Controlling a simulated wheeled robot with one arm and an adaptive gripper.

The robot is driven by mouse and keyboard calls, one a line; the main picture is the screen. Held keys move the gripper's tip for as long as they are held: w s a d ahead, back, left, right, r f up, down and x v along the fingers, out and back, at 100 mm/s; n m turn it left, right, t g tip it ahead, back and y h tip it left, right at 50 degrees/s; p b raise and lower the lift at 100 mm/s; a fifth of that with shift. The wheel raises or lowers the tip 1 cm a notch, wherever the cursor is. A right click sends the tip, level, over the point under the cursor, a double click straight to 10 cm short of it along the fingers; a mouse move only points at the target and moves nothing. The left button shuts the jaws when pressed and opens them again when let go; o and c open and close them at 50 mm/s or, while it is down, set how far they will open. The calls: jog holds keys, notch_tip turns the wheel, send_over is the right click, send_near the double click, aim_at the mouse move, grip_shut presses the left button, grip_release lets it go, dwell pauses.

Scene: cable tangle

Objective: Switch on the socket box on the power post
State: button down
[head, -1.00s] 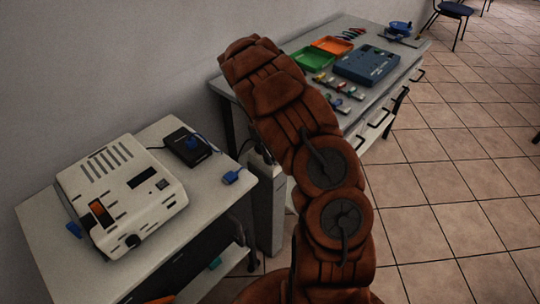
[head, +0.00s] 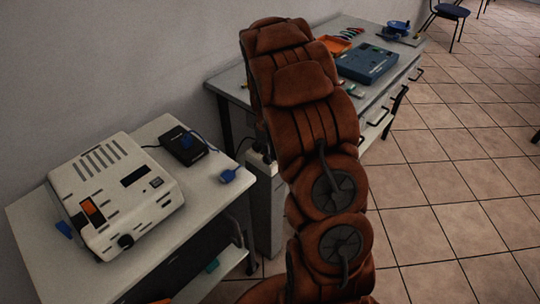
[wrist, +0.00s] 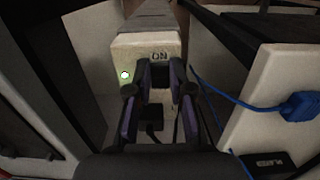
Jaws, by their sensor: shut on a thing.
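The power post (head: 268,205) stands between the two tables, partly hidden behind my arm in the head view. In the wrist view its cream socket box (wrist: 140,47) carries the letters ON, and a small greenish-white light glows on its left side. A dark rectangle, perhaps the switch, shows just below the letters. My gripper (wrist: 160,93) is at the box, its two dark fingers with purplish pads on either side of this part. It is shut on the socket box, though the exact contact is hard to see. A black plug (wrist: 152,118) sits lower between the fingers. The head view hides my gripper.
The left table (head: 35,225) holds a cream device (head: 115,195), a black adapter (head: 183,145) and a blue plug (head: 228,176) near the post. The rear table holds a blue-grey box (head: 367,62) and an orange tray (head: 335,44). Tiled floor is open at right.

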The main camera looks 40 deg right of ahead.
jog(key=shift+d+r, duration=0.1)
jog(key=c, duration=1)
grip_release()
jog(key=shift+c, duration=0.2)
notch_tip(320, 180, up, 12)
jog(key=shift+w, duration=0.35)
